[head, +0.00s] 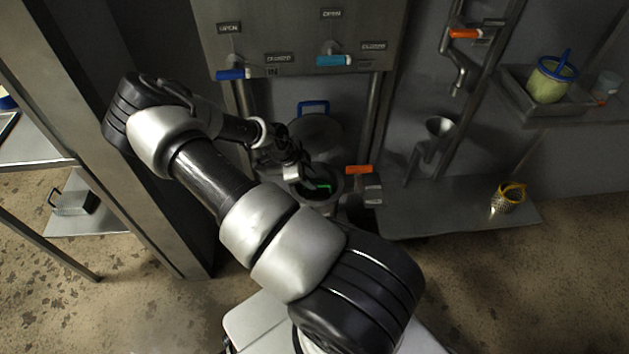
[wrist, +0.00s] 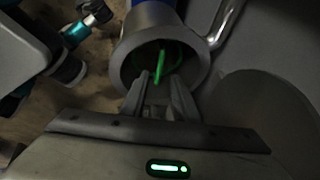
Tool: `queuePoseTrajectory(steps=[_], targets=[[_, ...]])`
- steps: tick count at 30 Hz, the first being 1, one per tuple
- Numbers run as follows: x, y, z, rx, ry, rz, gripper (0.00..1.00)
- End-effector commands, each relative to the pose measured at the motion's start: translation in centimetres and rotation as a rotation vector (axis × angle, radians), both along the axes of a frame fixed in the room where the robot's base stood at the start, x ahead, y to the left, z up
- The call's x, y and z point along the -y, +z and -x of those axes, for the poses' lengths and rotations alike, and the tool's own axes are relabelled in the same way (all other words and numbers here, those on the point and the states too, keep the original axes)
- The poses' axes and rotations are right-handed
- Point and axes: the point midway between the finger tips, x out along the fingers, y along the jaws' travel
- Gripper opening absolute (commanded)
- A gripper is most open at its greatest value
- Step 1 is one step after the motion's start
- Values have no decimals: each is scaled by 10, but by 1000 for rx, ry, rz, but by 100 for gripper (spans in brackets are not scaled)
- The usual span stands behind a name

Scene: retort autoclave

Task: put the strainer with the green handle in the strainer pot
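The strainer's green handle (head: 323,187) shows inside a round, open metal vessel (head: 334,203); the strainer's basket is hidden in the dark interior. In the wrist view the green handle (wrist: 159,64) stands up inside the vessel's rim (wrist: 122,62). My gripper (head: 306,181) is at the mouth of the vessel. In the wrist view my gripper (wrist: 157,79) has its two fingers apart, pointing into the opening, with the handle in line with the gap. No grip on the handle is visible. I cannot tell which container is the strainer pot.
A round lid with a blue handle (head: 313,107) stands open behind the vessel. An orange-handled valve (head: 359,169) is close on its right. A yellow-handled strainer (head: 509,197) sits on the low shelf at right. A blue-handled container (head: 551,80) is on the upper shelf.

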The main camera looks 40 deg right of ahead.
Motion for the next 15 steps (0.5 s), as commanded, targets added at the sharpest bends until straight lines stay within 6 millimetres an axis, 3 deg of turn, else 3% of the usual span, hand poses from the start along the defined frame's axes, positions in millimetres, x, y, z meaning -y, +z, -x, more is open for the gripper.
queuePoseTrajectory(steps=[1, 6, 15], targets=[[-7, 14, -2, 2, 3, -1, 27], [-20, 44, -3, 1, 1, 0, 27], [-37, 69, -4, -3, 13, -24, 27]])
